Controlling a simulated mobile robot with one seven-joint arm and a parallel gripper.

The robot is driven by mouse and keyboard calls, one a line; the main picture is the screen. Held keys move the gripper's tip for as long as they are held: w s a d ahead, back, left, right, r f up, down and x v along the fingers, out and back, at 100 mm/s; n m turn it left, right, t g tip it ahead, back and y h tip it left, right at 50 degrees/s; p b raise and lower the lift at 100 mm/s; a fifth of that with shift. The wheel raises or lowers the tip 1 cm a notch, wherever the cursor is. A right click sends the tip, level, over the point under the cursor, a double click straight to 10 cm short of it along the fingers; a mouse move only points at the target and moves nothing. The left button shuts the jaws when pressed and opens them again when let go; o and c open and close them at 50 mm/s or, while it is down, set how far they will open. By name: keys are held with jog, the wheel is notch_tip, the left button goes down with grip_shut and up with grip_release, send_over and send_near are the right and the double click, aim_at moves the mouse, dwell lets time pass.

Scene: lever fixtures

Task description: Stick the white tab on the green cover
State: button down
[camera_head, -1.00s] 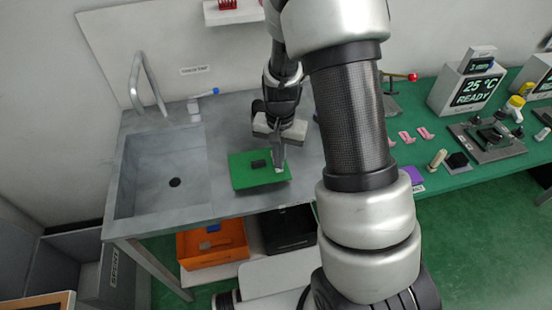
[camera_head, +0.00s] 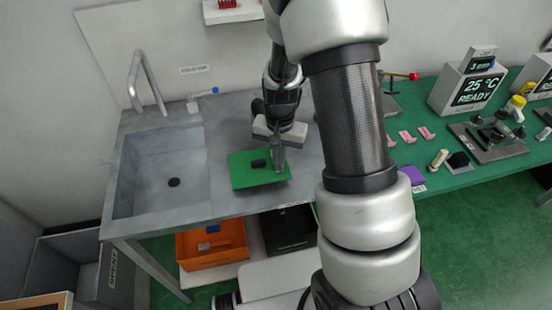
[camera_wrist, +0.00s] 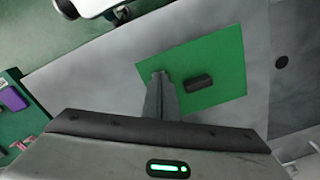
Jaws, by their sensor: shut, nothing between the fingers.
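The green cover (camera_head: 245,178) is a flat square sheet on the grey counter, right of the sink. It also shows in the wrist view (camera_wrist: 218,58). A small black block (camera_head: 259,163) lies on it, also in the wrist view (camera_wrist: 199,82). My gripper (camera_head: 278,169) points down over the cover's right part, beside the block. In the wrist view its fingertips (camera_wrist: 161,76) are together over the cover near one edge, with nothing seen between them. I cannot make out the white tab for certain; the fingertips may hide it.
The sink basin (camera_head: 165,168) with its tap is at left. An orange bin (camera_head: 212,244) and a black bin (camera_head: 288,230) stand below the counter. A green bench (camera_head: 440,180) at right holds pink pieces, a purple pad and a display box (camera_head: 470,88).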

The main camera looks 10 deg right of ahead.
jog(key=shift+r, duration=0.1)
notch_tip(320, 180, up, 7)
jog(key=p, duration=0.5)
dwell(0.5)
dwell(0.3)
jog(key=s+r+n+t, duration=0.2)
jog(key=s+r, duration=0.3)
jog(key=r, duration=0.6)
jog(key=s+r+n+t, duration=0.2)
jog(key=s+r, duration=0.3)
jog(key=r, duration=0.7)
jog(key=s+r+n+t, duration=0.1)
jog(key=s+r+n, duration=0.1)
jog(key=s+r, duration=0.2)
jog(key=s, duration=0.3)
jog(key=shift+s+r+t, duration=0.15)
jog(key=shift+s+t, duration=0.15)
